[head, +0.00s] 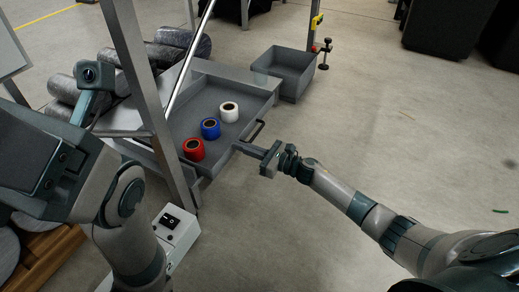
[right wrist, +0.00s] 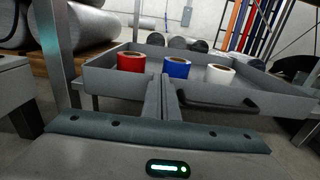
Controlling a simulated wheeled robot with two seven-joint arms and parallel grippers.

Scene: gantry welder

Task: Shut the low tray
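The low tray (head: 181,124) is a grey drawer, pulled out from under a metal frame. A red roll (head: 194,149), a blue roll (head: 210,128) and a white roll (head: 229,112) stand in it. The tray's front wall carries a dark bar handle (head: 253,131), also seen in the right wrist view (right wrist: 218,106). My right gripper (head: 240,147) points at the front wall, left of the handle in the right wrist view (right wrist: 160,82). Its fingers are together with nothing between them; I cannot tell whether they touch the wall. My left arm is at the left; its fingers cannot be made out.
A grey open bin (head: 285,74) stands beyond the tray. Frame posts (head: 150,95) rise left of the tray. Large grey cylinders (head: 160,52) lie behind. A white switch box (head: 177,226) sits near the front post.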

